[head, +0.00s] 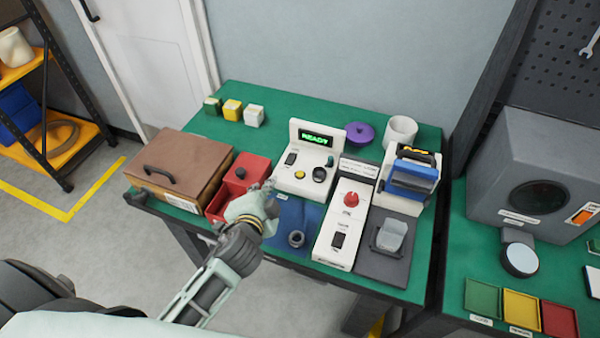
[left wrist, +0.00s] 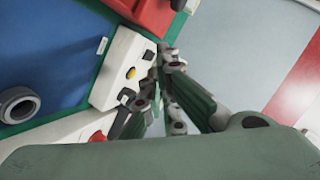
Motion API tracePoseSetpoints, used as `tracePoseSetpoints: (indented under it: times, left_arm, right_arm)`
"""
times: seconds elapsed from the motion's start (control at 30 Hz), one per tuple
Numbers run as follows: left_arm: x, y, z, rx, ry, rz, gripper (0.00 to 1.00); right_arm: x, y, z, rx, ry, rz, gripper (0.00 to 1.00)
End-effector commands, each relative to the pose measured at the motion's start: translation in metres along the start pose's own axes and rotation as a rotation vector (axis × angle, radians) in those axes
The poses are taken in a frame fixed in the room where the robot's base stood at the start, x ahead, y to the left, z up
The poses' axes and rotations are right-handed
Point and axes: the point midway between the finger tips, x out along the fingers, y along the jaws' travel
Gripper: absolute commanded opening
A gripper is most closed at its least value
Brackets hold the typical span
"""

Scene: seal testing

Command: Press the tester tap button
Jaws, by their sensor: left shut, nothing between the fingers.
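The tester (head: 297,183) is a white console with a green "READY" screen (head: 316,139), standing mid-table. Its front carries a yellow button (head: 300,175), a black rocker switch (head: 290,158), a black knob (head: 319,174) and a small green button (head: 329,160). My left gripper (head: 270,187) is shut and empty, just left of the console's front. In the left wrist view the fingertips (left wrist: 158,78) are beside the white console (left wrist: 113,75), with its yellow button (left wrist: 131,72) uncovered. I cannot tell whether they touch it. My right gripper is out of view.
A red bin (head: 248,170) and a brown case (head: 182,165) stand left of the console. A white panel with a red knob (head: 351,198) stands at its right. A grey ring (head: 296,239) lies on the blue mat (head: 283,217) in front.

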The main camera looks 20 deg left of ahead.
Motion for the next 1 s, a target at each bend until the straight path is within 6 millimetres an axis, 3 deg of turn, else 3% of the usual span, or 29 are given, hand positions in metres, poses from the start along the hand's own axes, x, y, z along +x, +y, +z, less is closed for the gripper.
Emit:
tracePoseSetpoints:
  times: [0.1,0.3,0.43,0.5,0.6,0.77,0.9,1.0]
  left_arm:
    - [0.010,-0.040,-0.046,0.191,0.143,-0.144,0.00]
    - [0.007,-0.085,-0.134,0.594,0.393,-0.392,0.00]
    - [-0.005,-0.091,-0.196,0.951,0.573,-0.564,0.00]
    - [-0.011,-0.083,-0.223,1.170,0.664,-0.645,0.00]
    - [-0.014,-0.063,-0.247,1.495,0.778,-0.736,0.00]
    - [0.005,-0.026,-0.247,2.046,0.917,-0.790,0.00]
    - [0.040,-0.011,-0.211,2.517,0.985,-0.712,0.00]
    - [0.064,-0.016,-0.179,2.776,1.001,-0.606,0.00]
  right_arm:
    - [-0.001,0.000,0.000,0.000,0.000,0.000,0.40]
    - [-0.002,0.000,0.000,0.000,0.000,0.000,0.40]
    - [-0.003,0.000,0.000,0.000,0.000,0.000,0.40]
    - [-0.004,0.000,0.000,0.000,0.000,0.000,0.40]
    - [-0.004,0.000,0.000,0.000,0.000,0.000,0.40]
    - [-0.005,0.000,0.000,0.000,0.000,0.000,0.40]
    - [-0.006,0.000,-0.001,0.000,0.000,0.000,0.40]
    - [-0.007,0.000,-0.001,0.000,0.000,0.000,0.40]
